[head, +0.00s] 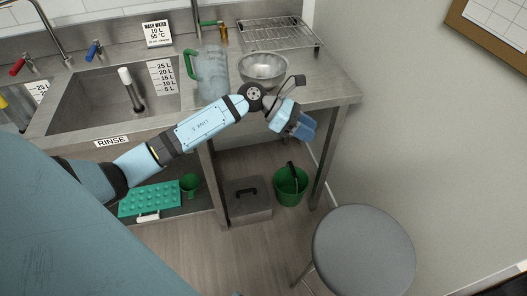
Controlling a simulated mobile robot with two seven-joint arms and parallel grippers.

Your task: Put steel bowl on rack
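The steel bowl (264,68) stands upright on the steel counter, to the right of the clear jug. The wire rack (280,33) lies on the counter just behind it, against the wall. The rack looks empty. My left arm comes in from the left, and its gripper (303,129) hangs in front of the counter's front edge, below and to the right of the bowl. It is apart from the bowl. I cannot make out whether its fingers are open. My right gripper is not in view.
A clear jug with a green handle (212,72) stands left of the bowl. The rinse sink (105,95) is further left. A green bucket (290,187) and a grey box (246,203) are below the counter. A round stool (363,248) stands in front. The counter's right end is clear.

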